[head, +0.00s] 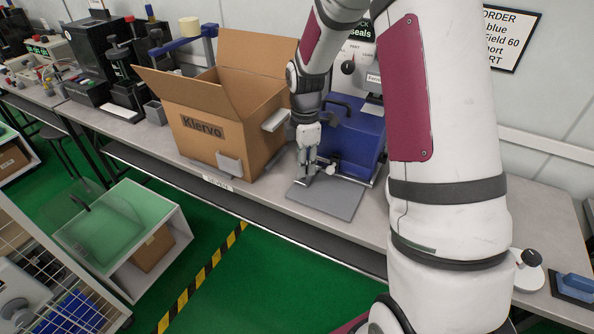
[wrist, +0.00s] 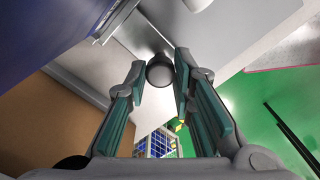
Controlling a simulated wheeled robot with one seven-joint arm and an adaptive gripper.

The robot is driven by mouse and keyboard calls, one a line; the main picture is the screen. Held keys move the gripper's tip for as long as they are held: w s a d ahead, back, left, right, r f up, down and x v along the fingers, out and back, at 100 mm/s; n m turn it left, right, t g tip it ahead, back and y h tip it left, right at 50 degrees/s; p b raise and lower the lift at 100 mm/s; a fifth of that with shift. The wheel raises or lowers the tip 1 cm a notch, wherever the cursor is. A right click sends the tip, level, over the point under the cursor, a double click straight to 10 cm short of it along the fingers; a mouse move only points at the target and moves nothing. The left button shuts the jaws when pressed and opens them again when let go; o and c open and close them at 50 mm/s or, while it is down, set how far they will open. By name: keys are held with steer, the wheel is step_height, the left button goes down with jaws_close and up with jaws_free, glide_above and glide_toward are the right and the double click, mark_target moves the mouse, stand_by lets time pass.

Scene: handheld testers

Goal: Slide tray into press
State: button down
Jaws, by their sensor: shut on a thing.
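The tray (head: 333,200) is a flat grey plate lying level at the front of the press, pulled out towards the table's front edge. The press (head: 357,140) has a blue body and stands behind the tray. My gripper (head: 305,172) reaches down at the tray's left back part, close to the press front. In the wrist view, a round dark grey knob (wrist: 160,71) sits between the fingertips, and my gripper is shut on it. The fingers hide part of the knob, and my arm hides the right side of the press.
An open cardboard box (head: 225,120) marked Klervo stands close on the left of the press and my gripper. Black testers (head: 103,65) stand further left. The bench front edge runs just before the tray. A blue-topped block (head: 575,284) lies at the far right.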

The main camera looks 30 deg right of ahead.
steer(key=shift+w+d, duration=0.15)
steer(key=shift+d, duration=0.1)
steer(key=c, duration=1.4)
jaws_free()
steer(key=shift+o, duration=0.2)
steer(key=shift+r, duration=0.1)
step_height(320, 180, up, 12)
